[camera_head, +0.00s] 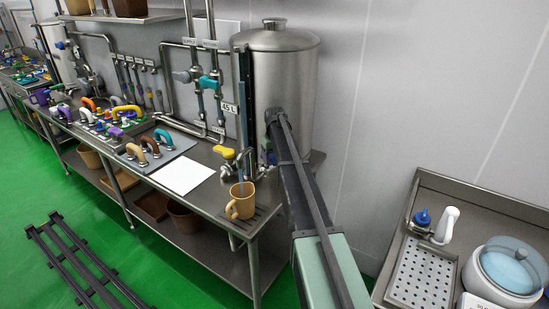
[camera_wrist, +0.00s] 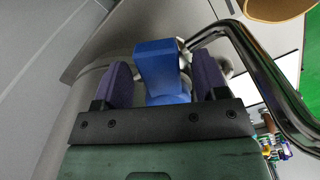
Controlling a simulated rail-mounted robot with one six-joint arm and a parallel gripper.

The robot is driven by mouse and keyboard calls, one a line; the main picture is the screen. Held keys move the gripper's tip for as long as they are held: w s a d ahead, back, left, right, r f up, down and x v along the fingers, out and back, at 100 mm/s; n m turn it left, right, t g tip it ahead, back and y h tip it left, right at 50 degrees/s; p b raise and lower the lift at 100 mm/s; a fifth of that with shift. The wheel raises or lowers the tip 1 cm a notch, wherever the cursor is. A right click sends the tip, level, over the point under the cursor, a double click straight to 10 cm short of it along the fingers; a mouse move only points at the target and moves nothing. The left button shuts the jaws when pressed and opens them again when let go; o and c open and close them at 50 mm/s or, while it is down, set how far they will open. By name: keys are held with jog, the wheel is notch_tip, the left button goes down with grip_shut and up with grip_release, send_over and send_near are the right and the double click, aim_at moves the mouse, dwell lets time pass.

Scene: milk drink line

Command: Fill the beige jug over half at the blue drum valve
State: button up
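The beige jug (camera_head: 241,203) stands upright on the bench end, below the spout area of the large steel drum (camera_head: 286,75). A thin grey-blue vertical strip (camera_head: 241,165) comes down above the jug; I cannot tell whether it is a pipe or liquid. The fill level is hidden. My gripper is at the drum's front, mostly hidden by my arm in the head view. In the wrist view, my gripper's purple fingers (camera_wrist: 161,82) stand apart on both sides of a blue valve handle (camera_wrist: 160,66), with narrow gaps visible. Part of the jug appears at the top right (camera_wrist: 277,8).
A shiny curved pipe (camera_wrist: 262,70) runs close to the right finger. A white sheet (camera_head: 186,175) lies on the bench, with a yellow handle (camera_head: 224,152) behind it. A sink unit (camera_head: 425,275) with a white pot stands at the right.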

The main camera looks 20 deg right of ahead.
notch_tip(320, 180, up, 11)
jog(key=p, duration=1.1)
jog(key=shift+f, duration=0.1)
jog(key=s+a+f+b, duration=0.4)
jog(key=s+a, duration=0.4)
jog(key=s, duration=0.4)
jog(key=s+a+f+b, duration=0.4)
jog(key=s+a, duration=0.4)
jog(key=s, duration=0.4)
jog(key=s+a+f+b, duration=0.4)
jog(key=s+a, duration=0.4)
jog(key=s, duration=0.5)
jog(key=shift+a, duration=0.15)
